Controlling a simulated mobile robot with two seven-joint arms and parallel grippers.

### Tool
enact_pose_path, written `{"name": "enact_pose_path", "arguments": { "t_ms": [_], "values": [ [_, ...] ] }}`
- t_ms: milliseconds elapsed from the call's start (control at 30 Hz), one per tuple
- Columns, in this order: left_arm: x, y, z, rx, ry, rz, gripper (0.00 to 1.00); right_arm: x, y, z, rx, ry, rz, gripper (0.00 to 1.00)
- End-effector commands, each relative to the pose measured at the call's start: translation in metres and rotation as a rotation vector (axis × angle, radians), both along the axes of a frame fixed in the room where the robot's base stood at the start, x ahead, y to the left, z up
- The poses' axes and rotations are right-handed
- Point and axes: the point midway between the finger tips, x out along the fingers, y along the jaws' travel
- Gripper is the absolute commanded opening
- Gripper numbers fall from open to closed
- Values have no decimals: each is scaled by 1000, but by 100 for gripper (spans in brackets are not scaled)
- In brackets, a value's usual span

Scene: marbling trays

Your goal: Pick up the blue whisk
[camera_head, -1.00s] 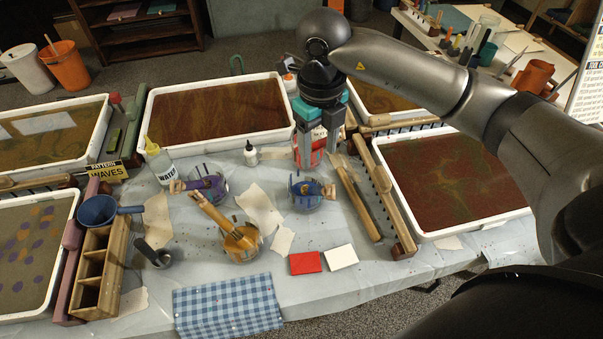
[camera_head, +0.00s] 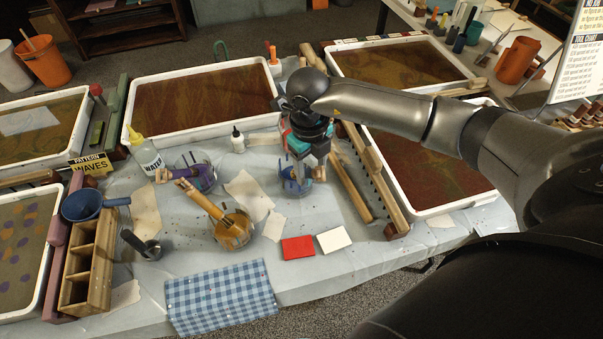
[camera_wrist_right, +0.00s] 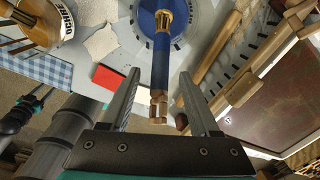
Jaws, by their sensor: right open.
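The blue whisk (camera_wrist_right: 162,50) has a blue handle with a wooden tip and stands in a round, clear-walled pot (camera_head: 296,190) with blue inside. In the right wrist view its handle points toward my palm. My right gripper (camera_wrist_right: 160,76) is open, with one finger on each side of the handle and visible gaps. In the head view my right gripper (camera_head: 303,163) is over the pot and hides most of the whisk. My left gripper is in neither view.
An ochre pot (camera_head: 233,233) and a purple pot (camera_head: 200,181) with tools stand to the left. A wooden comb rake (camera_head: 378,180) lies close on the right. Red (camera_head: 298,248) and white (camera_head: 333,240) cards lie in front. Marbling trays surround the table.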

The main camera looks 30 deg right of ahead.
Motion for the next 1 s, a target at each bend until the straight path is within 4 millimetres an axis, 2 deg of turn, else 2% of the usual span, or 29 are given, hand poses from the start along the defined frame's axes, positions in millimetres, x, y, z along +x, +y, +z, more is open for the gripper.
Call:
{"name": "enact_pose_path", "arguments": {
  "t_ms": [33, 133, 400, 900, 967, 1000],
  "values": [
    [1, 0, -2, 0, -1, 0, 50, -1, 0, -9, 1, 3, -1, 62],
    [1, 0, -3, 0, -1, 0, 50, 0, -1, -18, 1, 0, 1, 62],
    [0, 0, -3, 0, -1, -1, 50, 0, -1, -20, 1, -1, 1, 62],
    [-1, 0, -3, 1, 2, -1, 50, 0, -1, -20, 0, -1, 1, 7],
    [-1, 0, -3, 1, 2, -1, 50, 0, -1, -20, 0, -1, 1, 0],
    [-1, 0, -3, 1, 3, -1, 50, 0, -1, -20, 0, -1, 1, 0]
  ]
}}
